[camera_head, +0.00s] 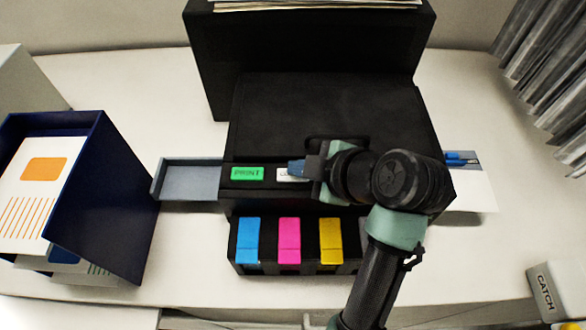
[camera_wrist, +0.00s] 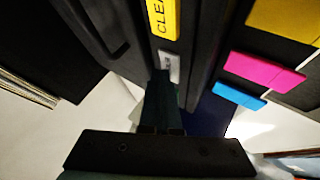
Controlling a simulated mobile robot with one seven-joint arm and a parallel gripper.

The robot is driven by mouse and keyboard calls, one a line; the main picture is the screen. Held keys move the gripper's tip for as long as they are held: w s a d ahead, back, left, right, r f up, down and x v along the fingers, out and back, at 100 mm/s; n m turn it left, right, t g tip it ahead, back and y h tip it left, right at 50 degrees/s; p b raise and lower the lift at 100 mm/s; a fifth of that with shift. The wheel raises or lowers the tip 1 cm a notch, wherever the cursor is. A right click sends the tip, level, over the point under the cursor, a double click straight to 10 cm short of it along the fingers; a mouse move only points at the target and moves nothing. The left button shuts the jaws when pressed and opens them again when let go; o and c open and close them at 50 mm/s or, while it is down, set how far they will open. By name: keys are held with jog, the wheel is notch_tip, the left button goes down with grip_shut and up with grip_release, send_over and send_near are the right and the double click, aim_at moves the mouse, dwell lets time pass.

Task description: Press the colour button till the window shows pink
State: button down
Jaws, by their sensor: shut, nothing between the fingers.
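The black printer (camera_head: 335,115) stands on the table, with a green PRINT button (camera_head: 247,174) on its front strip. A white button (camera_head: 285,175) to its right is mostly covered by my gripper; only the start of its lettering shows. My gripper (camera_head: 299,168) is shut and empty, its tips at this white button. In the wrist view the tips (camera_wrist: 163,80) are right by the pale button (camera_wrist: 172,68), touching or nearly so; I cannot tell which. A yellow button lettered CLEA (camera_wrist: 163,18) lies beyond it. I cannot make out the colour window; my gripper and wrist hide part of the strip.
Blue (camera_head: 248,240), pink (camera_head: 289,240) and yellow (camera_head: 331,240) cartridges sit below the strip. A grey tray (camera_head: 188,180) sticks out left, beside a navy box (camera_head: 110,195) with printed sheets. A CATCH block (camera_head: 550,292) is at lower right.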

jog(key=shift+r+p, duration=0.55)
jog(key=shift+r, duration=0.3)
notch_tip(320, 180, up, 5)
jog(key=p, duration=0.4)
dwell(0.7)
